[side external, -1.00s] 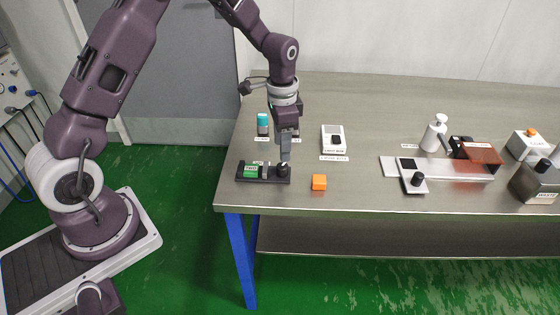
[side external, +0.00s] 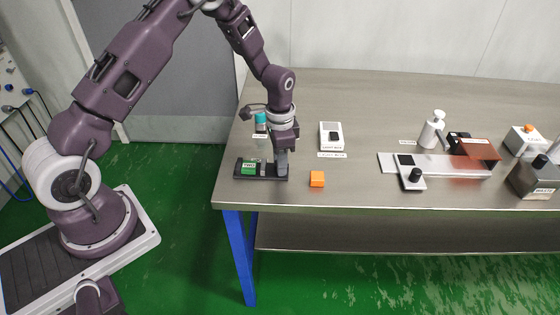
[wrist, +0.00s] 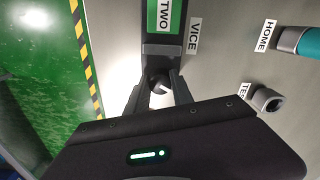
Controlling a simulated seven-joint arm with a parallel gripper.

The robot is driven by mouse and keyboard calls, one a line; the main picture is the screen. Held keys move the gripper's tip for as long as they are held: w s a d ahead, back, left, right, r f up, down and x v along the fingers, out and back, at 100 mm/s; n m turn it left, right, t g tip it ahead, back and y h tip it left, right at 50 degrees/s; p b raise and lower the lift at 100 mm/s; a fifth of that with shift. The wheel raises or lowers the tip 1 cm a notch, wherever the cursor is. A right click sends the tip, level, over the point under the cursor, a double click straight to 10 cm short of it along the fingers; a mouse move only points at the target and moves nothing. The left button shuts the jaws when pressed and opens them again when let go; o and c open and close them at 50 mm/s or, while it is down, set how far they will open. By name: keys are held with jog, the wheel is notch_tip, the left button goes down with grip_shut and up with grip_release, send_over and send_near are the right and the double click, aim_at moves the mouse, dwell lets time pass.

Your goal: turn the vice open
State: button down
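The vice (side external: 245,177) is a dark, low fixture near the table's front left corner; it shows as a dark strip with a grey jaw in the wrist view (wrist: 162,50). A green block (side external: 249,168) marked TWO sits in it, also at the top of the wrist view (wrist: 165,15). The vice's dark round knob (wrist: 158,85) has a pale mark and is at its right end in the side view, mostly hidden by my gripper (side external: 282,172). My gripper's fingers (wrist: 159,92) point down on either side of the knob. I cannot tell whether they press on it.
A white box (side external: 331,135) is further right. The table's front edge is close.

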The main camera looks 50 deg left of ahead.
jog(key=shift+n, duration=2.9)
jog(key=c, duration=1.1)
grip_release()
